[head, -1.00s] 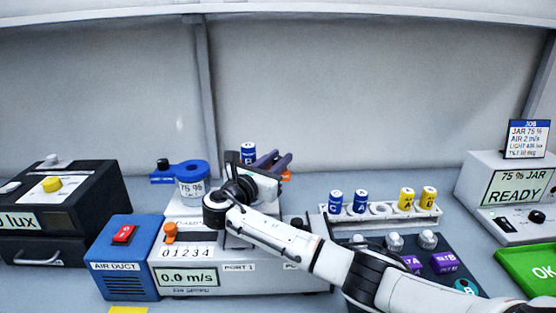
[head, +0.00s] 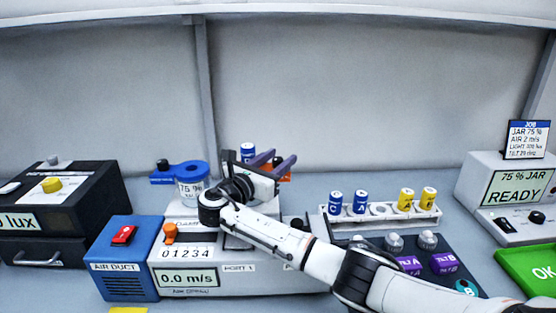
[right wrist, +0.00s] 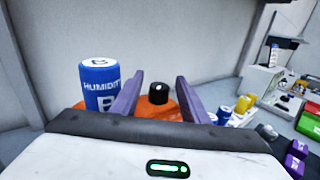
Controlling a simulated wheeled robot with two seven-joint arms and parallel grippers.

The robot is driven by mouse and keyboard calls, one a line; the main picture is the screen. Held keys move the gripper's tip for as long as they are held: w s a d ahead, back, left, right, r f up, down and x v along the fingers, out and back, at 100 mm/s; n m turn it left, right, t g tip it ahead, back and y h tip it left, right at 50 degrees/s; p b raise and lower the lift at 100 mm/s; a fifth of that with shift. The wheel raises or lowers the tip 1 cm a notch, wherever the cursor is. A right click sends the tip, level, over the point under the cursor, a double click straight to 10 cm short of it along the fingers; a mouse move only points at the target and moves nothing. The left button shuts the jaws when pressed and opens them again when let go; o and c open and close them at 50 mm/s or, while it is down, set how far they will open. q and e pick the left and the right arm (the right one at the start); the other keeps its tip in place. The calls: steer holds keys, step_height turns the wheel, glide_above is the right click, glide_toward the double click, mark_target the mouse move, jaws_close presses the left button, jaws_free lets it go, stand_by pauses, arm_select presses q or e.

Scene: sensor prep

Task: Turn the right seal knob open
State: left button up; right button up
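A black knob (right wrist: 158,93) stands on an orange base (right wrist: 180,108) in the right wrist view, in line with the gap between my right fingers. My right gripper's two purple fingers (right wrist: 155,95) are apart with nothing held; I see no finger touching the knob. A blue canister marked HUMIDITY B (right wrist: 100,86) stands just left of the fingers. My left gripper is not in view.
A blue base (head: 172,180) with another black knob (head: 162,164) and a 75 % jar (head: 192,186) stands left of my right gripper. A rack (head: 380,216) with blue and yellow canisters is to the right. The wall is behind.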

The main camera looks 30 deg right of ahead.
steer(key=shift+a, duration=0.1)
steer(key=b+v, duration=0.1)
steer(key=v, duration=0.9)
steer(key=shift+a, duration=0.1)
